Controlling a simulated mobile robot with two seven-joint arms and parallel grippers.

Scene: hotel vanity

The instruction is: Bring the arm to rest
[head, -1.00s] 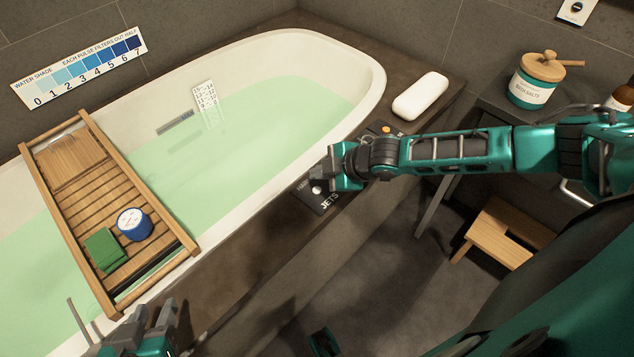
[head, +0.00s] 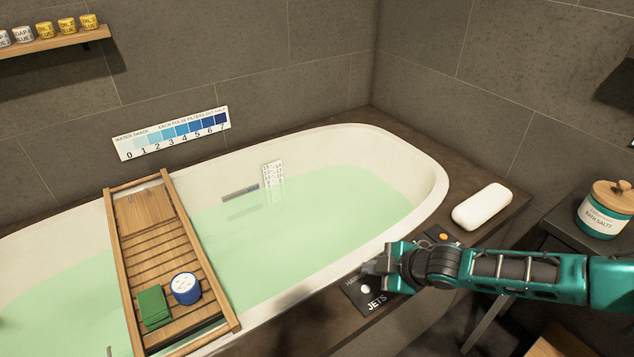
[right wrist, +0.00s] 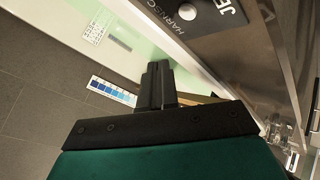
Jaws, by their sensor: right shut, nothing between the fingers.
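My right arm, teal and black, comes in from the right in the head view. Its gripper (head: 374,266) hangs over the near rim of the tub, by the dark jets panel (head: 376,301). In the right wrist view the black fingers (right wrist: 157,82) are together with nothing between them. The jets panel, with a round silver button, also shows at the top of the right wrist view (right wrist: 200,15). Whether the gripper touches the panel or rim I cannot tell. My left gripper is not in the head view now.
The bathtub (head: 433,172) holds pale green water. A wooden tray (head: 145,207) across it bears a green block (head: 153,307) and a blue tub (head: 185,288). A white bar (head: 482,206) lies on the dark ledge. A bath salts jar (head: 606,209) stands right. A shelf (head: 60,42) holds several small jars.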

